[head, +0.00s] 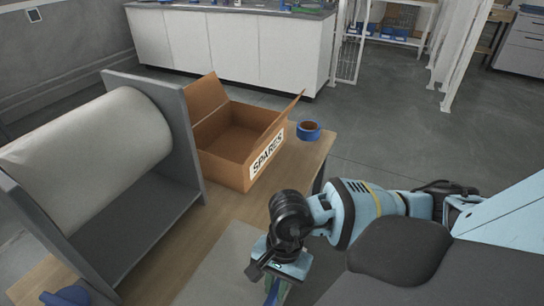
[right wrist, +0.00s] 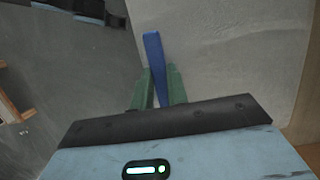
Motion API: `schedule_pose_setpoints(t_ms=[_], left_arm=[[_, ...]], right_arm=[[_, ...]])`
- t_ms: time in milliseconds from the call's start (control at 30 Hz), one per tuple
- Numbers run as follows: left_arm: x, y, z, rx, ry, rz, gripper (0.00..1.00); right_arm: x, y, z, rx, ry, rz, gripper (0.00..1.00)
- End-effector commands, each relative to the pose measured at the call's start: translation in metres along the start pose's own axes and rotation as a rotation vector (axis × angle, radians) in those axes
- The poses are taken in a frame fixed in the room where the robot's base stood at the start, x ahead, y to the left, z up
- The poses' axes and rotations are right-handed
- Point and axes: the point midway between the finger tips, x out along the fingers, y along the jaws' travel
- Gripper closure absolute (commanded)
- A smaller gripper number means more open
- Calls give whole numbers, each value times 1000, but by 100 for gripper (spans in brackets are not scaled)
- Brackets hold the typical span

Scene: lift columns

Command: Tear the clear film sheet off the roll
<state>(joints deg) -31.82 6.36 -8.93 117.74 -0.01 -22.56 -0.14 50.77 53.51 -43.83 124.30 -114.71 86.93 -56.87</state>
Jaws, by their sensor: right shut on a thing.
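The film roll (head: 88,155), a wide whitish cylinder, sits in a grey stand (head: 185,125) at the left of the table in the head view. A pale grey sheet (head: 225,262) lies flat on the table in front of the stand; a pale surface (right wrist: 225,50) also fills much of the right wrist view. I cannot tell whether the sheet joins the roll. My right gripper (head: 273,290) is low at the table's near side, right of the sheet. Its green fingers (right wrist: 159,80) are shut on a slim blue strip-like thing (right wrist: 154,55). My left gripper is out of view.
An open cardboard box (head: 235,140) marked SPARES stands behind the roll's right side. A blue tape roll (head: 308,131) sits near the table's far right corner. A blue thing (head: 66,297) shows at the bottom left. Open floor lies beyond the table (head: 300,165).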

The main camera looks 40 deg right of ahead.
Motion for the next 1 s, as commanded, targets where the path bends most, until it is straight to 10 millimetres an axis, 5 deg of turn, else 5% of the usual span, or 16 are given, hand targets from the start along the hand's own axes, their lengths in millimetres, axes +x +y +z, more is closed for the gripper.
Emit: schedule_pose_setpoints(t_ms=[1000], left_arm=[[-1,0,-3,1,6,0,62]], right_arm=[[-1,35,0,1,1,1,100]])
